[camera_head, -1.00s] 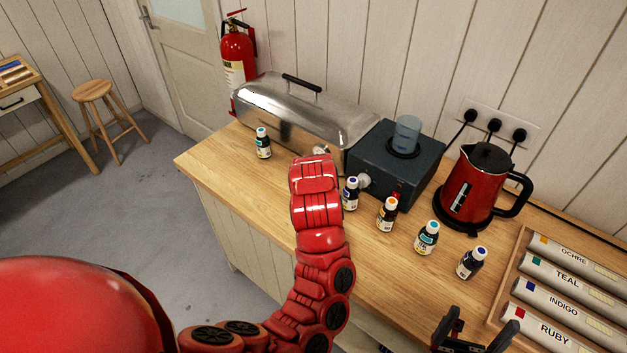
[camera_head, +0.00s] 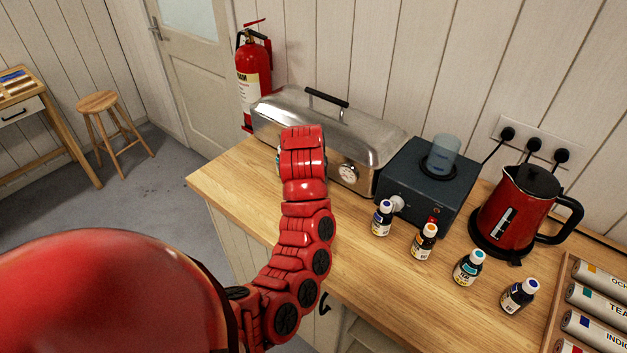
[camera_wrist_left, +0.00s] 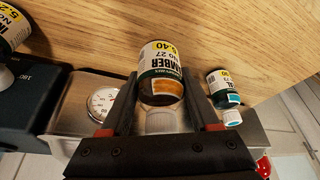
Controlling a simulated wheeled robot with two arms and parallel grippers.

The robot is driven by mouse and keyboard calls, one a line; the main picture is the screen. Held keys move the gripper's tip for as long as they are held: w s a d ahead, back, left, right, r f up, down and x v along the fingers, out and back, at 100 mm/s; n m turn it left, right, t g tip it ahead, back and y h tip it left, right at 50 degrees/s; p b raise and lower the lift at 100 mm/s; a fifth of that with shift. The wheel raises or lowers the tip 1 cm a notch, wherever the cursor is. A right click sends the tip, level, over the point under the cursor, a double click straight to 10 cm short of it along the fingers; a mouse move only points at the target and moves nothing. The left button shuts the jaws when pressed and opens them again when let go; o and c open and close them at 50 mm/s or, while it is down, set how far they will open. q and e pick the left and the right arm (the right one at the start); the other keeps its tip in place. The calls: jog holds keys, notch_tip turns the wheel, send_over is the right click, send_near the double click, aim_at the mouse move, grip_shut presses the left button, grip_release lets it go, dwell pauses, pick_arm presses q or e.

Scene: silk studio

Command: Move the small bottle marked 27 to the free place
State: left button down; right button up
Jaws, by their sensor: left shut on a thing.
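The small bottle marked 27 (camera_wrist_left: 162,62), with an amber label and white cap, is between the fingers of my left gripper (camera_wrist_left: 160,92). The gripper is shut on it. The counter's wood shows beyond its base; I cannot tell whether they touch. In the head view my red left arm hides this gripper and bottle. A teal-capped bottle (camera_wrist_left: 225,95) stands close beside them, right in the left wrist view. Several small bottles stand in a row: one with a blue cap (camera_head: 382,217), one orange (camera_head: 424,241), one teal (camera_head: 468,267), one blue (camera_head: 518,295). My right gripper is out of view.
A steel steamer (camera_head: 330,135) with a dial stands behind my arm. A dark box (camera_head: 425,188) with a clear cup and a red kettle (camera_head: 512,210) stand to the right. A tray rim (camera_head: 553,330) holds labelled tubes. The counter front (camera_head: 350,265) left of the row is clear.

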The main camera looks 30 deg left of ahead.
pick_arm(q)
jog(key=w+a+p, duration=0.1)
jog(key=w+a, duration=0.1)
jog(key=shift+w+r+p, duration=0.15)
jog(key=shift+w+p, duration=0.2)
jog(key=shift+w, duration=0.05)
jog(key=shift+w+a, duration=0.45)
jog(key=shift+w, duration=0.1)
jog(key=shift+w+a+f+p, duration=0.1)
jog(key=shift+a+f+p, duration=0.05)
jog(key=shift+f+p, duration=0.45)
jog(key=shift+p, duration=0.1)
notch_tip(320, 180, down, 2)
jog(key=shift+f+p, duration=0.1)
jog(key=shift+p, duration=0.65)
jog(key=shift+f, duration=0.4)
